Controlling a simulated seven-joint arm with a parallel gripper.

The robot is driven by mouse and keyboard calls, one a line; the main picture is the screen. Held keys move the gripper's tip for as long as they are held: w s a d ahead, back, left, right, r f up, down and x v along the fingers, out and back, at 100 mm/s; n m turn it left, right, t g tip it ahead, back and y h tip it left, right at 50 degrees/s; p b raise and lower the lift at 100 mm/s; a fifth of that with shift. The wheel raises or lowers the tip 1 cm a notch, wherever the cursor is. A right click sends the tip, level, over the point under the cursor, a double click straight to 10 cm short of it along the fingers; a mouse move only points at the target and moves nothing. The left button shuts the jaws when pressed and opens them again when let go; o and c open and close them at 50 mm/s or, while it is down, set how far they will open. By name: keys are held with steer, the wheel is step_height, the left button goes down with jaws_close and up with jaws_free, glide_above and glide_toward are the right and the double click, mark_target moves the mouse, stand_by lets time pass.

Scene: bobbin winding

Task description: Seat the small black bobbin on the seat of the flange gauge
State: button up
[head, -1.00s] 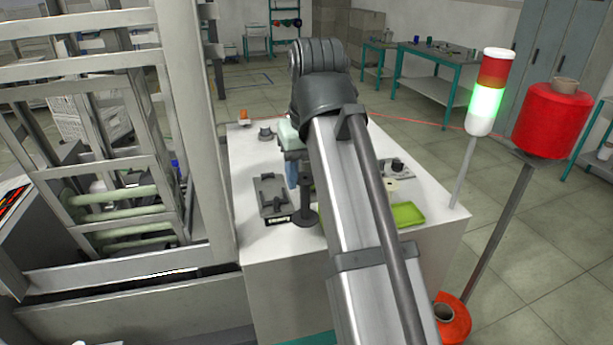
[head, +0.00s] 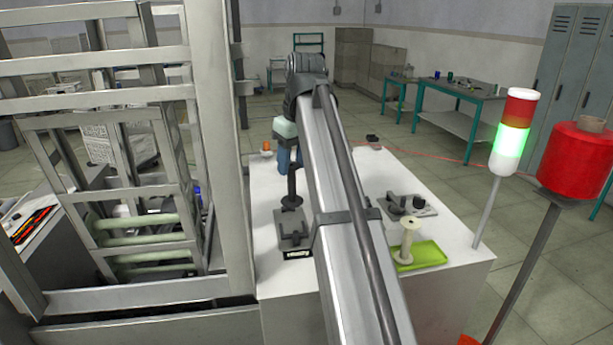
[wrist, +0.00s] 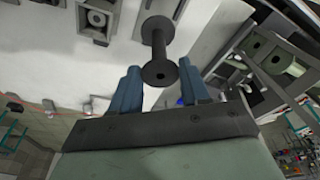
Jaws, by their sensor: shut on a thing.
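The small black bobbin (head: 291,187) hangs upright below my gripper (head: 284,160). In the wrist view the black bobbin (wrist: 159,50) is between the blue fingers of my gripper (wrist: 158,86), which is shut on it. A low grey fixture with a black label, apparently the flange gauge (head: 290,240), sits on the white table near its front left. In the head view the bobbin's lower flange overlaps the gauge's back end; I cannot tell the gap. The gauge's seat is not clearly seen.
A two-knob grey unit (head: 407,205) is to the right. A cream bobbin (head: 409,238) stands on a green tray (head: 430,255). A metal frame (head: 215,150) rises close at the left. My arm hides the table's middle.

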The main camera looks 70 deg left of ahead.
mark_target(290, 178)
steer(key=shift+s+a+f+n, duration=0.1)
steer(key=shift+a+n, duration=0.05)
steer(key=shift+a, duration=0.3)
steer(key=shift+s+a+f+n, duration=0.1)
steer(key=shift+a+n, duration=0.05)
steer(key=shift+a, duration=0.3)
steer(key=shift+f, duration=2.25)
steer(key=shift+f, duration=0.45)
steer(key=o, duration=0.9)
steer(key=shift+r, duration=0.1)
steer(key=shift+r, duration=3.45)
